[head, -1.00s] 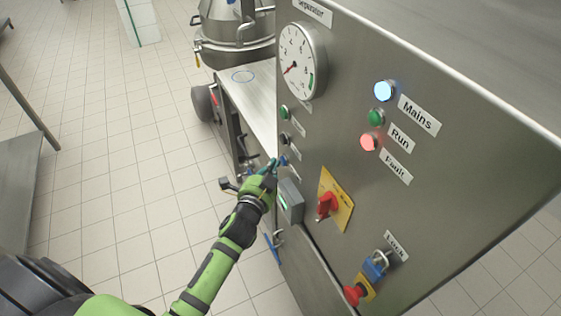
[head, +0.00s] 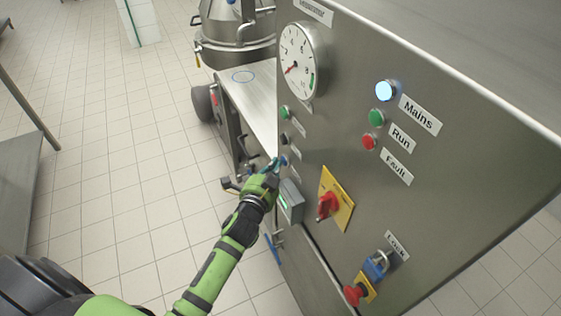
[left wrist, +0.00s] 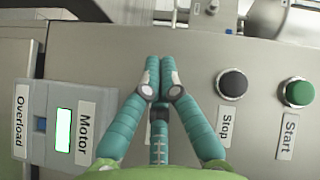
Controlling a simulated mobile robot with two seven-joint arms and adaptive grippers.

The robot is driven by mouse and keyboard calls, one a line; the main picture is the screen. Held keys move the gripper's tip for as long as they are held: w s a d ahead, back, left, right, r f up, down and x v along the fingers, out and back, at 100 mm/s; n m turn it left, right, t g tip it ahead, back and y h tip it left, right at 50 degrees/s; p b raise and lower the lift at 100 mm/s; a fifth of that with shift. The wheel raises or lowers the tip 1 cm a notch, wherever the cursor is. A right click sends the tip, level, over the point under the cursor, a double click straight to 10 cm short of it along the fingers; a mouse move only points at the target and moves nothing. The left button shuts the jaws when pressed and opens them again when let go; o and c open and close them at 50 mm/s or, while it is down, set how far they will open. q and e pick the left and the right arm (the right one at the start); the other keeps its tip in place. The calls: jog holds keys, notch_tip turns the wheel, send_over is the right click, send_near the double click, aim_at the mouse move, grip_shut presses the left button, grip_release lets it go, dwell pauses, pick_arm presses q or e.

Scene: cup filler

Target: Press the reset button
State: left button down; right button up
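A small blue button (head: 284,160) sits on the steel panel in the head view, below a black button (head: 284,139) and a green button (head: 284,112). Its label is too small to read there. My left gripper (head: 274,165), with teal fingers, is right at the blue button; contact cannot be told. In the left wrist view its fingers (left wrist: 159,68) are drawn together, shut with nothing visible between them. They point at the panel between the Motor label (left wrist: 84,133) and the black Stop button (left wrist: 232,83), hiding the blue button. My right gripper is not in view.
The panel carries a lit Mains lamp (head: 386,91), a green Run lamp (head: 377,118), a red Fault lamp (head: 369,142) and a red switch (head: 327,205). A grey display box (head: 290,202) juts out beside my gripper. A red knob (head: 354,294) is lower down.

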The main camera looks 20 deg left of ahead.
pick_arm(q)
jog(key=shift+s+a, duration=0.4)
jog(key=shift+s, duration=0.05)
jog(key=shift+p, duration=0.3)
jog(key=s+a+p, duration=0.1)
jog(key=s+a, duration=0.3)
jog(key=shift+s+p, duration=0.25)
jog(key=shift+p, duration=0.1)
dwell(0.7)
